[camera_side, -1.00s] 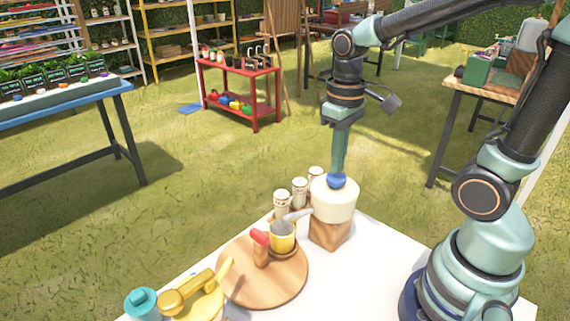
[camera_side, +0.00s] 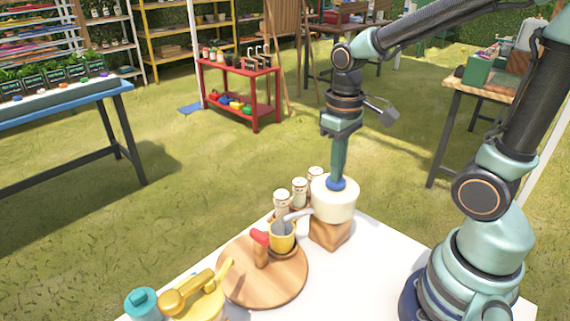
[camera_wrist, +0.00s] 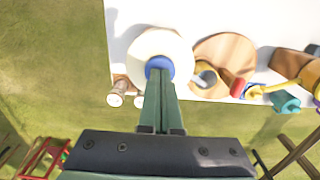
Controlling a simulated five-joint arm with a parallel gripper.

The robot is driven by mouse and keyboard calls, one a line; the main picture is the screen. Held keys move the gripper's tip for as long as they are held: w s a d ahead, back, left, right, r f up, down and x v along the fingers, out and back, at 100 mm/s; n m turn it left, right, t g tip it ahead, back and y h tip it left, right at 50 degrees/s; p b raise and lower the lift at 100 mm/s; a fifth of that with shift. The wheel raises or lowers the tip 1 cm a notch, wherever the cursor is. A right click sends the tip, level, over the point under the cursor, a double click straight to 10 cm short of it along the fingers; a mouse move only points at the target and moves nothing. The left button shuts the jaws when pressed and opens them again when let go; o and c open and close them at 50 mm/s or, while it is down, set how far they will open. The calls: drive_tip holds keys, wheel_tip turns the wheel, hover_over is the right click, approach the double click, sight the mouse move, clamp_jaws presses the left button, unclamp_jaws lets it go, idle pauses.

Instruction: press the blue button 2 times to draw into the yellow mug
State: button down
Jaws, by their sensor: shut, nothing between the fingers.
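The blue button (camera_side: 336,184) sits on top of a cream round dispenser (camera_side: 333,203) with a wooden base. It looks lower in the dispenser's top now. My gripper (camera_side: 337,176) is shut and empty, pointing down with its tips on the button. In the wrist view my gripper (camera_wrist: 159,75) covers part of the blue button (camera_wrist: 160,66). The yellow mug (camera_side: 282,237) stands upright under the dispenser's grey spout (camera_side: 297,215), on a round wooden board (camera_side: 264,285). The inside of the mug is too small to read.
A red-topped wooden piece (camera_side: 261,245) stands on the board beside the mug. Several white jars (camera_side: 299,191) stand behind the dispenser. The white table (camera_side: 370,260) is bare right of the dispenser.

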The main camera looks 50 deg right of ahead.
drive_tip(key=shift+r, duration=1.25)
drive_tip(key=shift+f, duration=0.1)
idle(1.9)
drive_tip(key=shift+f, duration=1.2)
drive_tip(key=shift+r, duration=1.3)
idle(1.8)
wheel_tip(320, 180, up, 6)
idle(0.6)
